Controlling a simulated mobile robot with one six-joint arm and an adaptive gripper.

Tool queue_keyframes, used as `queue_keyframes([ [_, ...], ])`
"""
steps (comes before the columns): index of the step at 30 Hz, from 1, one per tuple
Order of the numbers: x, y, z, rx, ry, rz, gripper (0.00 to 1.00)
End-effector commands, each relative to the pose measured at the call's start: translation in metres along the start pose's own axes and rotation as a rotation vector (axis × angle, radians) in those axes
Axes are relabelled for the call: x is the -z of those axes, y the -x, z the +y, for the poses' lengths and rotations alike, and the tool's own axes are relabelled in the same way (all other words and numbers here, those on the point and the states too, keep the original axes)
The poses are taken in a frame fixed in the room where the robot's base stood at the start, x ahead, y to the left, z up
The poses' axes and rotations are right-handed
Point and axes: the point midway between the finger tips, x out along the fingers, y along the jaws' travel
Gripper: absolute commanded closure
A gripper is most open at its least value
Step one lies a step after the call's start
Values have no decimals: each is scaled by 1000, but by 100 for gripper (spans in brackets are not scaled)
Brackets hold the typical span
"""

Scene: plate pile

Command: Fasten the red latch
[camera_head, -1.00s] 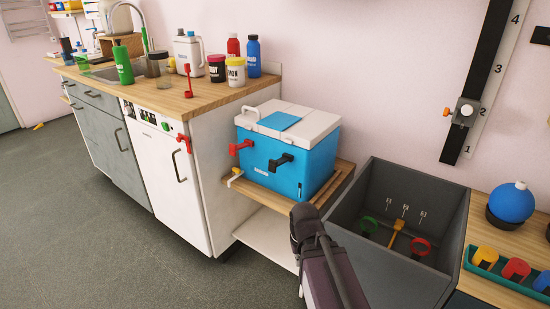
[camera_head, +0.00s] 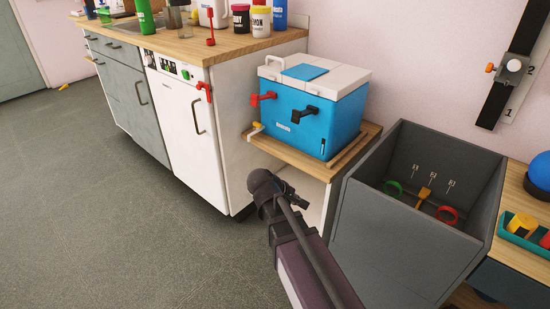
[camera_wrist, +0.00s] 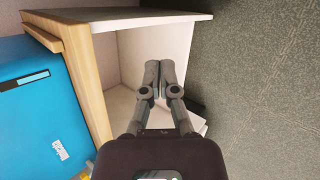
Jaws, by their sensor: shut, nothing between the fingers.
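The blue cooler (camera_head: 345,122) with a white lid (camera_head: 340,80) stands on a wooden shelf; the lid looks down on the body. On its front a red latch (camera_head: 263,98) sticks out at the left and a black latch (camera_head: 304,114) sticks out to the right of it. Another red handle-like piece (camera_head: 204,90) is at the top of the white appliance door. In the wrist view my gripper (camera_wrist: 166,66) is shut and empty, in front of the open white compartment below the shelf. The cooler (camera_wrist: 35,120) is at the left there; its latches are not visible.
A grey bin (camera_head: 370,215) with coloured rings stands right of the cooler. The wooden counter (camera_head: 190,48) at the left carries bottles and jars. The wooden shelf edge (camera_wrist: 88,85) lies between my gripper and the cooler in the wrist view.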

Motion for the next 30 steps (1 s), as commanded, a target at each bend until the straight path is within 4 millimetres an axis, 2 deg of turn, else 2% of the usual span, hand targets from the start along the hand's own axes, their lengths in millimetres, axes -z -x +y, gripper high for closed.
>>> queue_keyframes([
  [1,15,0,-4,-55,55,-3,100],
  [5,42,14,-2,-208,198,-26,100],
  [14,106,67,-9,-568,508,-116,100],
  [17,130,93,-17,-697,606,-163,100],
  [23,176,157,-46,-974,788,-291,100],
  [30,219,246,-99,-1288,939,-495,100],
])
